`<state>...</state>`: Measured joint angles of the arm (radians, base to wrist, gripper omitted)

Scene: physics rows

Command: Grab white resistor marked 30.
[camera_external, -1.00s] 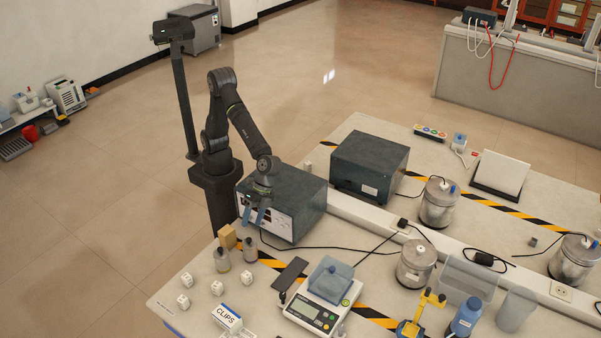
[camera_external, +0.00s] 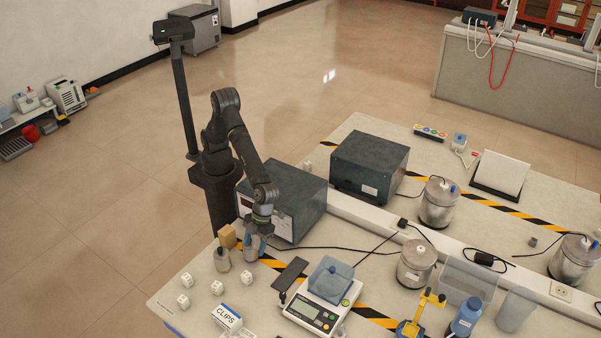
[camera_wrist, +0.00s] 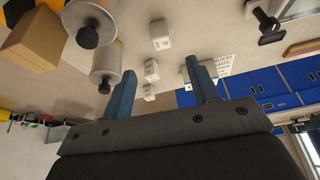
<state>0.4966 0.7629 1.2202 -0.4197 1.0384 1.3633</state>
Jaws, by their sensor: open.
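Several small white blocks with dark markings lie at the table's front left: one at the back left (camera_external: 187,279), one in front of it (camera_external: 183,300), one in the middle (camera_external: 217,288) and one at the right (camera_external: 247,279). Their numbers are too small to read, so I cannot tell which is marked 30. In the wrist view, white blocks (camera_wrist: 160,35) (camera_wrist: 151,70) show beyond and between my fingers. My gripper (camera_external: 256,242) is open with nothing visible between its blue fingers. It is behind the blocks, close to a metal cylinder.
Two metal cylinders with dark knobs (camera_external: 222,261) (camera_wrist: 106,62) and a tan wooden block (camera_external: 227,236) stand beside my gripper. A CLIPS box (camera_external: 227,318) is in front of the blocks, and a scale (camera_external: 322,310) is to the right. A dark instrument box (camera_external: 290,195) is behind.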

